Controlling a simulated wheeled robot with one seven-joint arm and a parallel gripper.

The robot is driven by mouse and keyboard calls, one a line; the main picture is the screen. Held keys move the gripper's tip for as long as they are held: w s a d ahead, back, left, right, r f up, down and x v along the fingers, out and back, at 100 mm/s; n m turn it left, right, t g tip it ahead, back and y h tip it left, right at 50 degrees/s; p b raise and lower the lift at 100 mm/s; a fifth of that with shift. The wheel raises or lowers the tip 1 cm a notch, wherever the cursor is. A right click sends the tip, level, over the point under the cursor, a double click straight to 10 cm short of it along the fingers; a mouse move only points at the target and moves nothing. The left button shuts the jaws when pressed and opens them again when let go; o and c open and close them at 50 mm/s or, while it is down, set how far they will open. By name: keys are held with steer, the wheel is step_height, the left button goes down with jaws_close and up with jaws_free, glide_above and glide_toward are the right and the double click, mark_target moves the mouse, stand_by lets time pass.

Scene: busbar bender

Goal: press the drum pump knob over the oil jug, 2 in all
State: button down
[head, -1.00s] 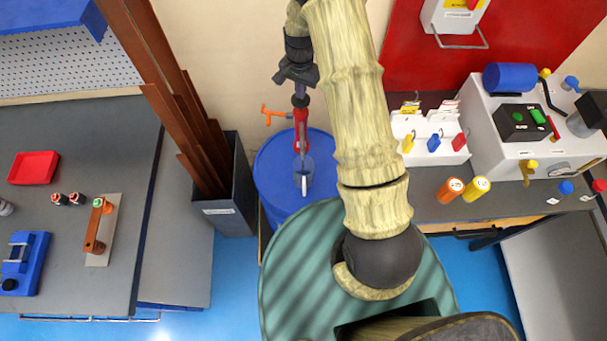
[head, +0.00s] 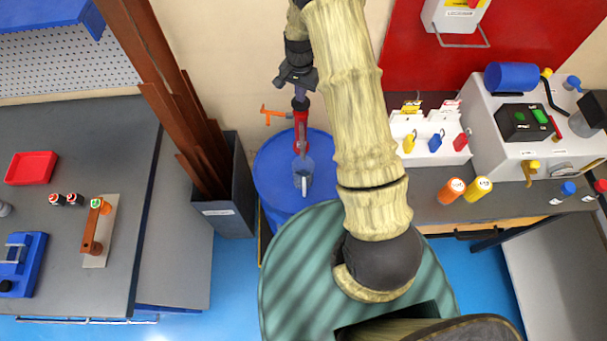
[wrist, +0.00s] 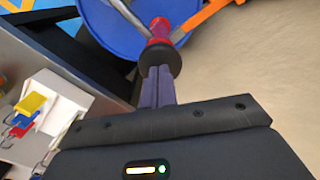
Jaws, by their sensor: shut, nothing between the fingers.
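The drum pump (head: 301,125) has a red body and stands on the blue drum (head: 270,170) at the back middle. Its dark knob (wrist: 160,58) sits at the top of the red body in the wrist view. My gripper (wrist: 160,75) is shut and empty, with its fingertips right at the knob; they look to touch it, but the contact itself is not clear. In the head view my gripper (head: 300,94) is over the pump, pointing down.
An orange lever (head: 273,112) sticks out left of the pump. Brown bars in a grey bin (head: 228,213) stand to the left. A white rack with coloured padlocks (head: 425,125) and a grey machine (head: 510,160) are to the right.

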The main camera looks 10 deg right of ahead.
steer(key=shift+s+f, duration=0.1)
steer(key=shift+f, duration=0.2)
steer(key=shift+r, duration=0.1)
steer(key=shift+r+p, duration=2.25)
steer(key=shift+r, duration=1.25)
steer(key=shift+f, duration=0.15)
steer(key=shift+f+b, duration=0.55)
steer(key=shift+f, duration=0.15)
